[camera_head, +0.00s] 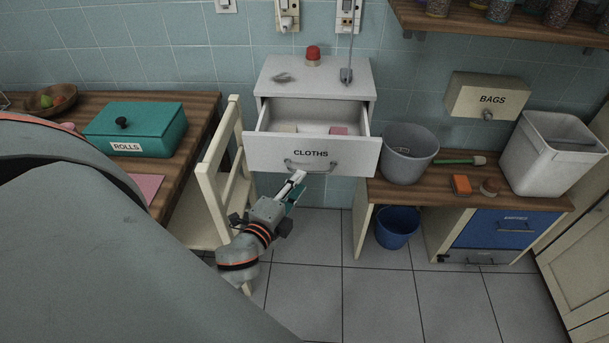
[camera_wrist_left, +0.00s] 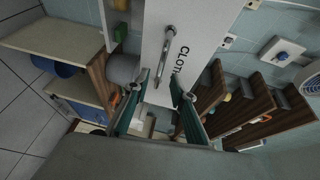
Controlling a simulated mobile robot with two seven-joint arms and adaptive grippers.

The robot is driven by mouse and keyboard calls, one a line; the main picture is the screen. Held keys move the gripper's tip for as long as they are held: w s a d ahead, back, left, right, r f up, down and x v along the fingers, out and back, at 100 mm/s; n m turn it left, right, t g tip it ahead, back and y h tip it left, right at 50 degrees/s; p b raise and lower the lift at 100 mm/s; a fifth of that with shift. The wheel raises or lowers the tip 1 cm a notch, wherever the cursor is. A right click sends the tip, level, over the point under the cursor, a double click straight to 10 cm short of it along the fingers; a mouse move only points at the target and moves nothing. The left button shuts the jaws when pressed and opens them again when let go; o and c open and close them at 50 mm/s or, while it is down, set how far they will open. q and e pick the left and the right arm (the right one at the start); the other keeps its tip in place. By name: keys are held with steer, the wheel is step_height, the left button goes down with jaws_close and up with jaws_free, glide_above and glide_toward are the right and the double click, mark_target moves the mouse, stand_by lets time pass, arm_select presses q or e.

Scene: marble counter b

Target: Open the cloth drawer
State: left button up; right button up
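The cloth drawer (camera_head: 265,155), a white front lettered CLOTHS, stands pulled out of its white cabinet (camera_head: 315,76). A pale item (camera_head: 288,128) and a pink item (camera_head: 338,131) show inside. Its grey bar handle (camera_head: 322,171) is on the lower front, and also shows in the left wrist view (camera_wrist_left: 169,48). My left gripper (camera_head: 299,178) is just below the handle's left part. In the left wrist view its fingers (camera_wrist_left: 156,86) are spread apart, with the handle's near end between or just beyond the tips; I cannot tell whether they touch. My right gripper is not in view.
A wooden chair (camera_head: 236,140) stands left of the drawer, beside a counter with a green ROLLS box (camera_head: 136,130). A grey bucket (camera_head: 409,154) stands close to the drawer's right side. A blue bucket (camera_head: 397,228) is below. The floor under the drawer looks clear.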

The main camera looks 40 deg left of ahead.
arm_select(q)
steer(key=s+d, duration=0.1)
steer(key=s, duration=0.5)
steer(key=shift+r, duration=0.35)
steer(key=s+d+f+n+g+h, duration=0.1)
steer(key=s+d+f+n+g, duration=0.1)
steer(key=f, duration=0.4)
steer(key=s+d+f+n+g+h+p, duration=0.1)
steer(key=s+d+f+n+g+h, duration=0.1)
steer(key=s+d+f+n, duration=0.2)
steer(key=s+d+f+n+g+h, duration=0.2)
steer(key=s+d+f+n, duration=0.1)
steer(key=d+f+n, duration=0.2)
step_height(320, 180, down, 3)
steer(key=shift+d+f+n, duration=0.2)
steer(key=shift+d+n, duration=0.1)
steer(key=shift+d, duration=0.9)
steer(key=shift+s+a, duration=0.1)
steer(key=shift+a, duration=0.05)
